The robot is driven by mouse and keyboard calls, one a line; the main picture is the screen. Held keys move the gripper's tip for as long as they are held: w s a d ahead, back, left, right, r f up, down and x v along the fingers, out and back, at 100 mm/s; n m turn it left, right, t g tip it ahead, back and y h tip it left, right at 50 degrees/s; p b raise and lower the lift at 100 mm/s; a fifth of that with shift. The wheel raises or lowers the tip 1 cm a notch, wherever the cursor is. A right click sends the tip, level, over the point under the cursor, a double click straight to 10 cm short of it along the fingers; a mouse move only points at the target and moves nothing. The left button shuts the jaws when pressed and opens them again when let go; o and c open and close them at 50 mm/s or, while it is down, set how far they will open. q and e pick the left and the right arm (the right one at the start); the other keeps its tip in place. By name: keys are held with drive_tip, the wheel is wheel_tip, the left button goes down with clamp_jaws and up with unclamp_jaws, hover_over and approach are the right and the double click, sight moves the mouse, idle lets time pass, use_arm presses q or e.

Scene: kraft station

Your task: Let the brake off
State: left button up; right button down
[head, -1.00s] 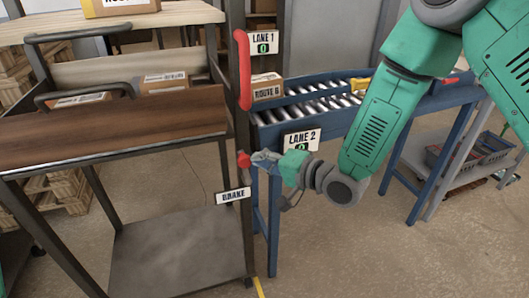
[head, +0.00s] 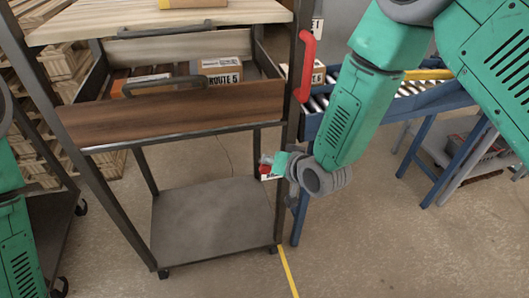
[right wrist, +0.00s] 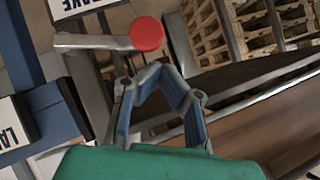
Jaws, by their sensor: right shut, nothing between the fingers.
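The brake lever has a red round knob (right wrist: 147,33) on a grey arm, which shows at the top of the right wrist view. In the head view the red knob (head: 265,170) is small at the cart's right post, partly covered by my right gripper (head: 268,159). In the right wrist view my right gripper (right wrist: 155,68) is shut and empty, its fingertips just below the knob. I cannot tell whether they touch it. The brake label (right wrist: 75,5) is partly cut off. My left arm shows at the left edge, but its gripper is out of view.
The cart (head: 205,222) has a grey lower deck and a red upright handle (head: 307,65). A Route 5 box (head: 217,72) lies in its upper bay. The blue roller conveyor (head: 310,120) stands close on the right. Open floor lies in front.

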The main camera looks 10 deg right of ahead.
drive_tip(key=shift+s+a+f, duration=0.15)
drive_tip(key=shift+a+f, duration=0.45)
drive_tip(key=shift+f, duration=0.35)
use_arm(q)
drive_tip(key=r+p, duration=0.1)
drive_tip(key=s+d+r+p, duration=0.1)
drive_tip(key=r, duration=0.1)
drive_tip(key=d+r+p, duration=0.1)
drive_tip(key=p, duration=0.1)
drive_tip(key=shift+s+d+r, duration=0.15)
drive_tip(key=shift+r, duration=0.15)
use_arm(e)
drive_tip(key=s+d+r, duration=0.3)
drive_tip(key=s+r, duration=0.5)
drive_tip(key=r, duration=0.1)
drive_tip(key=shift+d+r, duration=0.15)
drive_tip(key=shift+r, duration=0.1)
